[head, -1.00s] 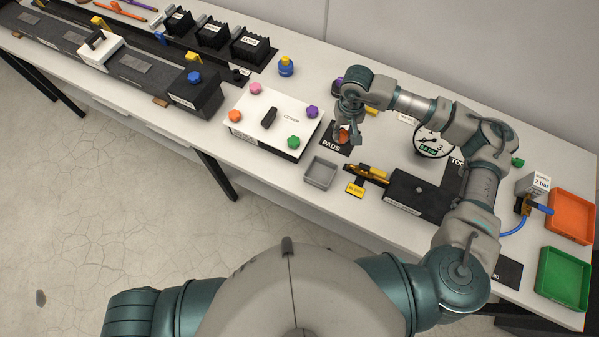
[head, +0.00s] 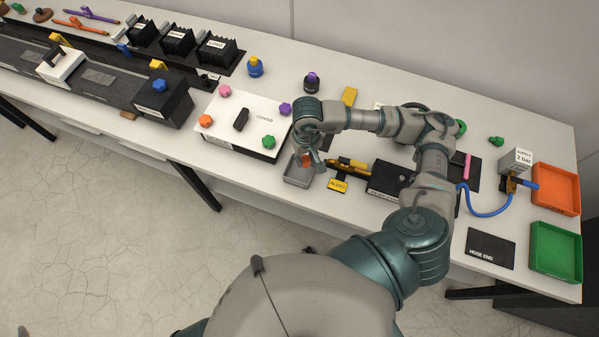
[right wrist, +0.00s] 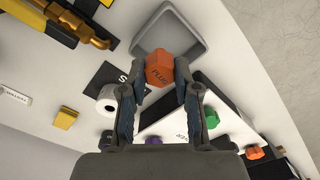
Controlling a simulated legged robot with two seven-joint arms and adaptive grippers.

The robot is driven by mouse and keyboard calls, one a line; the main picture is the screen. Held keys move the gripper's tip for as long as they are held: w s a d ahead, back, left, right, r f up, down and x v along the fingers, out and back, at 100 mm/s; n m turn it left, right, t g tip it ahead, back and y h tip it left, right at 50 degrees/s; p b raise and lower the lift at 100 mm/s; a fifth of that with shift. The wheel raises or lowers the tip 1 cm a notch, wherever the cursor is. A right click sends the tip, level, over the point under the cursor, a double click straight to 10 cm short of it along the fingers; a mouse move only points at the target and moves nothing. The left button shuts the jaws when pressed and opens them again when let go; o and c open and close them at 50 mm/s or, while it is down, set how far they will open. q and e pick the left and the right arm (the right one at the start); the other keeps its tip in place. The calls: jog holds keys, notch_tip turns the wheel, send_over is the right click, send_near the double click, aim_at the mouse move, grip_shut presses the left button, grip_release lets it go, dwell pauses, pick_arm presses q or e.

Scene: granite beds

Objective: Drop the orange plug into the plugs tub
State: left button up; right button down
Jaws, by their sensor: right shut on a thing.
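The grey open tub (head: 298,182) stands on the bench in front of the white cover box. In the head view the plug overlaps the tub's far part and seems to be above it. In the right wrist view the tub (right wrist: 204,44) lies just beyond the plug. My left gripper is not in view.
The white cover box (head: 255,128) with coloured knobs stands left of the tub. A yellow-tagged bleed valve (head: 338,186) and a black box (head: 386,180) stand to its right. An orange tray (head: 556,190) and a green tray (head: 556,252) are at the far right.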

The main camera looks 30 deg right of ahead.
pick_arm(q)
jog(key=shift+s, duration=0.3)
pick_arm(e)
jog(key=shift+d+f, duration=0.1)
jog(key=shift+f, duration=0.05)
jog(key=c, duration=0.8)
grip_release()
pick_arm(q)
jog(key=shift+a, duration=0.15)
pick_arm(e)
notch_tip(320, 180, up, 12)
jog(key=shift+f, duration=0.1)
